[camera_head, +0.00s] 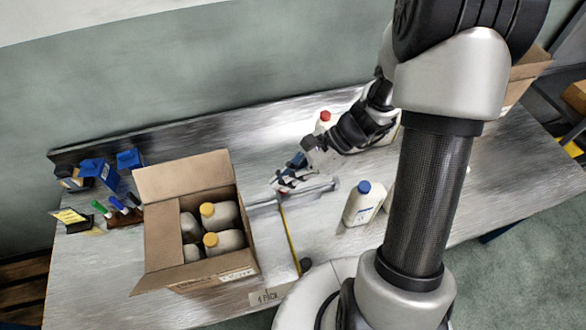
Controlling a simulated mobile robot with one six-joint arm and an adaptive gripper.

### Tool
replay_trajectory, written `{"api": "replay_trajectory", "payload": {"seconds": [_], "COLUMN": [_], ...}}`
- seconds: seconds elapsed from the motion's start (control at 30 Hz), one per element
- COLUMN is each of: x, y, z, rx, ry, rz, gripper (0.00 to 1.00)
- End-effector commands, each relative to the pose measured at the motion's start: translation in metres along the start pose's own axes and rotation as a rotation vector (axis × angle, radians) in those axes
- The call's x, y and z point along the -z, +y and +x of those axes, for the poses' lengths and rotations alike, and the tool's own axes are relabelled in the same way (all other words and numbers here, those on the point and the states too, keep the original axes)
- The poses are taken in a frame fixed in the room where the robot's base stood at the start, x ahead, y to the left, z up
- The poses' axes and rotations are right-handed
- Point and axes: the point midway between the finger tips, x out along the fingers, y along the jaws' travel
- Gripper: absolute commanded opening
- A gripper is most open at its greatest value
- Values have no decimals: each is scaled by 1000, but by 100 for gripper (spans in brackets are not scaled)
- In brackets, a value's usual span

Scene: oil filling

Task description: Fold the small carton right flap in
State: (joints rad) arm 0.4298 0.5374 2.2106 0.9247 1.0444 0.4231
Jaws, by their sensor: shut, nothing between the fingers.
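An open brown carton (201,268) stands on the left half of the table, holding several pale bottles with yellow caps (211,240).
A white blue-capped bottle (363,204) stands right of the bar; a red-capped bottle (324,121) stands behind. A yellow strip (290,238) and a "4 PACK" label (266,297) lie right of the carton. Blue bins (99,171) and markers (118,205) are at left.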

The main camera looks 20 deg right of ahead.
Motion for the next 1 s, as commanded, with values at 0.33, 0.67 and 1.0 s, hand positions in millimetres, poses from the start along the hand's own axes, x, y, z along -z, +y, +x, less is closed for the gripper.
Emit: {"api": "replay_trajectory", "payload": {"seconds": [0.33, 0.67, 1.0], "x": [-18, -28, -30], "y": [1, 0, -1], "z": [58, 69, 69], "rx": [-3, 0, -1], "ry": [1, 2, 9], "rz": [-4, -2, -2], "gripper": [0, 0, 0]}}
